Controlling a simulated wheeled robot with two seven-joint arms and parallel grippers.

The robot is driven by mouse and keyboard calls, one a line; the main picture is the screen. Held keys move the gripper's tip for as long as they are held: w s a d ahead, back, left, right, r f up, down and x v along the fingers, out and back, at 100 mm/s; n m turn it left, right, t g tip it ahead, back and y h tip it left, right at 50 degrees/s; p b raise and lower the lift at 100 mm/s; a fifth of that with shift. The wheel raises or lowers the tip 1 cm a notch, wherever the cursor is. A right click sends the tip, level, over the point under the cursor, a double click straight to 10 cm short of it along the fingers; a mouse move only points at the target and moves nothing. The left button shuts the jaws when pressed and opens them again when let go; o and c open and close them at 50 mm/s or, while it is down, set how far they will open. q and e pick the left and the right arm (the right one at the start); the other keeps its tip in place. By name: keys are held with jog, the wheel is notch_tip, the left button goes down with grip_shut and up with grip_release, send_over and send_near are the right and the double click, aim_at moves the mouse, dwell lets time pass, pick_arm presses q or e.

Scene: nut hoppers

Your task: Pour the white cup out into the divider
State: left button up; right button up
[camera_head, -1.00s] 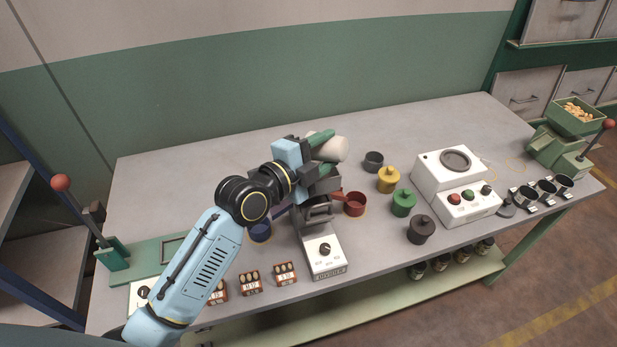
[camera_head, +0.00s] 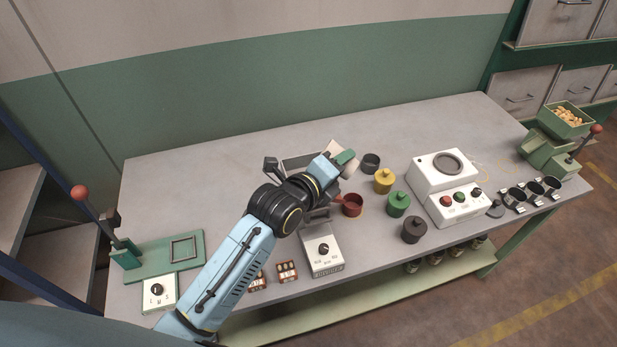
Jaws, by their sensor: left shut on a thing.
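My left gripper (camera_head: 345,165) is over the middle of the table, shut on the white cup (camera_head: 332,150), which is tilted. Only part of the cup shows past the green fingers and my wrist. The divider (camera_head: 323,254) is a white and grey device with a black dial on its front. Its upper part stands just below my gripper, partly hidden by my arm. Whether anything is falling from the cup cannot be seen. My right gripper is not in view.
A red cup (camera_head: 352,205) stands close to the divider's right. A white machine (camera_head: 446,184) is farther right. The table's back left is clear.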

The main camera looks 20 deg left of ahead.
pick_arm(q)
jog(key=shift+r+m+p, duration=0.25)
jog(key=shift+m+p, duration=0.05)
jog(key=shift+p, duration=0.1)
jog(key=shift+d+f+m+y+p, duration=0.15)
jog(key=shift+f+m+y+p, duration=0.35)
jog(key=shift+p, duration=0.1)
jog(key=r+m+y+p, duration=0.1)
jog(key=p, duration=0.1)
jog(key=shift+p, duration=0.4)
jog(key=shift+d+f+m, duration=0.15)
jog(key=shift+f+m, duration=0.35)
jog(key=shift+m, duration=0.2)
jog(key=shift+s+d+r+m+y+p, duration=0.1)
jog(key=shift+d+r+m+y+p, duration=0.35)
jog(key=shift+p, duration=0.45)
jog(key=shift+d+f+m+y, duration=0.1)
jog(key=shift+d+m+y, duration=0.15)
jog(key=shift+d, duration=0.1)
jog(key=shift+s+d+f+m+y, duration=0.1)
jog(key=shift+d+f+m+y, duration=0.15)
jog(key=shift+f+m+y, duration=0.05)
jog(key=shift+s+d+f+m+t+y+b, duration=0.1)
jog(key=shift+d+f+m+t+y+b, duration=0.15)
jog(key=shift+d+f+m+y, duration=0.45)
jog(key=shift+s+d+f+m+t+y+b, duration=0.15)
jog(key=shift+d+f+m+y+b, duration=0.25)
jog(key=shift+f+m, duration=0.5)
